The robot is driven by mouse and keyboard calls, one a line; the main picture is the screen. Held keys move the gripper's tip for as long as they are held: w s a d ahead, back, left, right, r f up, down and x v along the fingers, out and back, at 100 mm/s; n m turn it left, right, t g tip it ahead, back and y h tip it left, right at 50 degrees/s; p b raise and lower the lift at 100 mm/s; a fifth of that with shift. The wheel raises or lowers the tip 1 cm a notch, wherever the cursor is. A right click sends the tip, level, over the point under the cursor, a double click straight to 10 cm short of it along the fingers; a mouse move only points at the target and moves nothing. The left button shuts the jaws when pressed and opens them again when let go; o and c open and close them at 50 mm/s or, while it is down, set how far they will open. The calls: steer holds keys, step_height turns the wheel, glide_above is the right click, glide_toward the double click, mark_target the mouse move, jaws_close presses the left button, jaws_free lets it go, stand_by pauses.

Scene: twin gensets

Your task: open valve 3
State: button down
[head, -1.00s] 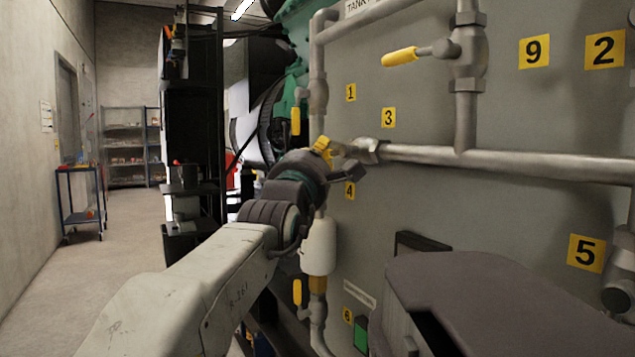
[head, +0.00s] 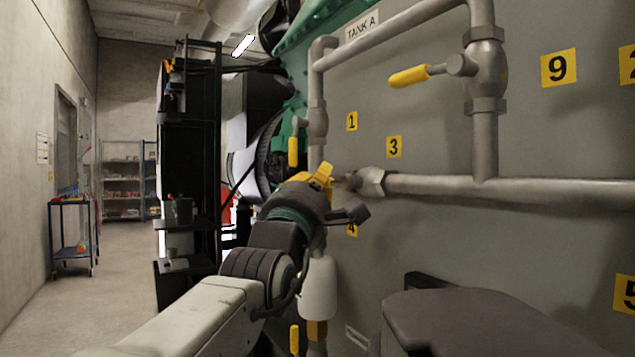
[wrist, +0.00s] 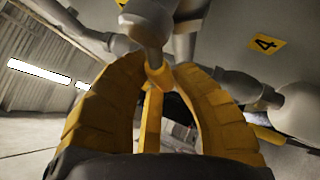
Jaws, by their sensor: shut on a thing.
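The number 3 plate (head: 394,146) is on the grey tank wall. Below it a grey valve body (head: 370,182) sits at the left end of a horizontal pipe. My gripper (head: 318,177) is at this valve, its yellow fingers just left of the body. In the wrist view my gripper (wrist: 153,75) has its two ribbed yellow fingers on either side of a thin yellow lever (wrist: 152,118), which joins a grey valve stem (wrist: 148,28). The fingers are shut on the lever. In the head view my gripper hides most of this lever.
A yellow-handled valve (head: 410,75) sits on the upper pipe. Another yellow lever (head: 293,152) hangs near plate 1, and one (head: 295,338) is low down. A white canister (head: 318,288) is below my gripper. A blue cart (head: 73,235) stands left; the aisle floor is open.

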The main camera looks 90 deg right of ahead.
steer(key=c, duration=1)
jaws_free()
steer(key=shift+c, duration=0.2)
steer(key=shift+a, duration=0.15)
steer(key=v, duration=1.1)
steer(key=shift+a+f, duration=0.15)
steer(key=shift+a, duration=0.2)
steer(key=shift+w, duration=0.15)
steer(key=shift+w, duration=0.1)
